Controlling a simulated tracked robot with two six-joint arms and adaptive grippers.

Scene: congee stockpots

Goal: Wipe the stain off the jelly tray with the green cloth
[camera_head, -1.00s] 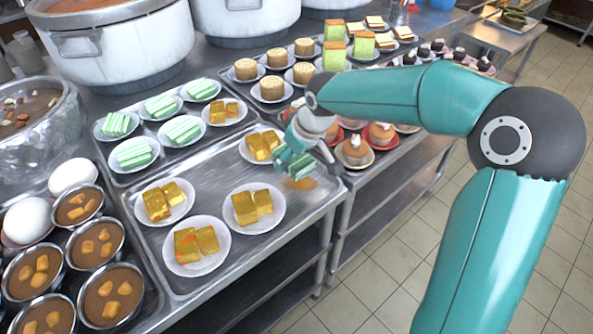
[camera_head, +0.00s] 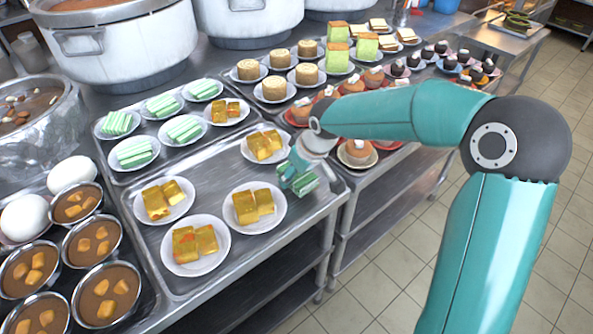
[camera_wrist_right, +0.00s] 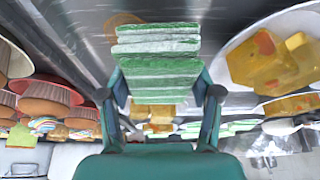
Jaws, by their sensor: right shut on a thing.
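The jelly tray (camera_head: 207,188) is a metal tray on the counter, holding several white plates of yellow jelly (camera_head: 255,206). My right gripper (camera_head: 296,174) is over its right end, shut on the green cloth (camera_head: 304,186), which is striped green and white. The cloth also shows between the fingers in the right wrist view (camera_wrist_right: 157,65). A brown-orange stain (camera_wrist_right: 122,22) shows on the metal just beyond the cloth in that view. In the head view the cloth and gripper hide the stain. I cannot tell whether the cloth touches the tray. My left gripper is not in view.
A jelly plate (camera_head: 264,146) stands close to the left of my right gripper. Brown cups (camera_head: 106,292) stand at the front left, and large pots (camera_head: 118,45) at the back.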

